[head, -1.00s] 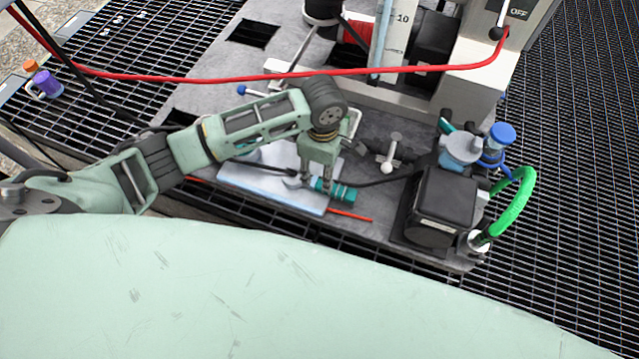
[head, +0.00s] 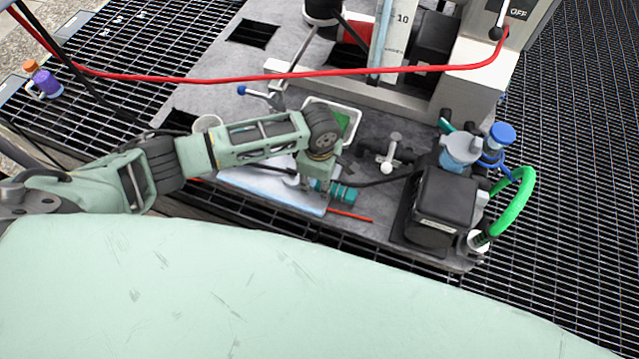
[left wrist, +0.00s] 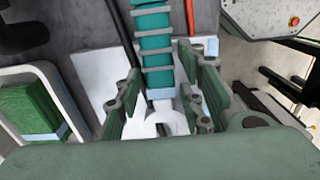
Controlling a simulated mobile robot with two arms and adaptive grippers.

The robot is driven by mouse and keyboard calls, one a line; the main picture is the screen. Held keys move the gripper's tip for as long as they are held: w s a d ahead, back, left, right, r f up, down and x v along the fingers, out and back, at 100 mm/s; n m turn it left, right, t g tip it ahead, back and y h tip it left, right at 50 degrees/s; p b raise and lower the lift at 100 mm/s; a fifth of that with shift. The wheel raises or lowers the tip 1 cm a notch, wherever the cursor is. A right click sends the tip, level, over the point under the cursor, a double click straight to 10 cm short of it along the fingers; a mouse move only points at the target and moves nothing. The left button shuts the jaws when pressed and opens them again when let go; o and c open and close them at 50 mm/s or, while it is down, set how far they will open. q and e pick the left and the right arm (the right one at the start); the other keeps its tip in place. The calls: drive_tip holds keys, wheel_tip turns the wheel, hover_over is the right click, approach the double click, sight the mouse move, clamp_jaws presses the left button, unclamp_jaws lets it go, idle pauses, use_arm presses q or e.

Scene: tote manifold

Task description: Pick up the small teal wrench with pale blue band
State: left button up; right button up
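The small teal wrench (head: 345,192) lies on a pale board (head: 262,187) near the front of the grey platform. In the left wrist view its ribbed teal handle (left wrist: 155,45) runs up from a pale blue band (left wrist: 161,94) and a whitish head. My left gripper (head: 312,188) is low over the board at the wrench's left part. In the left wrist view its two fingers (left wrist: 163,90) are apart, one on each side of the wrench near the band, with visible gaps. In the head view the gripper hides part of the wrench. My right gripper is not in view.
A white tray (head: 355,118) with a green item stands just behind the gripper. A black box (head: 440,207) and green hose (head: 517,207) are to the right. A red cable (head: 290,76) crosses above the platform. A thin red rod (head: 350,215) lies at the front.

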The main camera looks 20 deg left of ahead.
use_arm(q)
clamp_jaws()
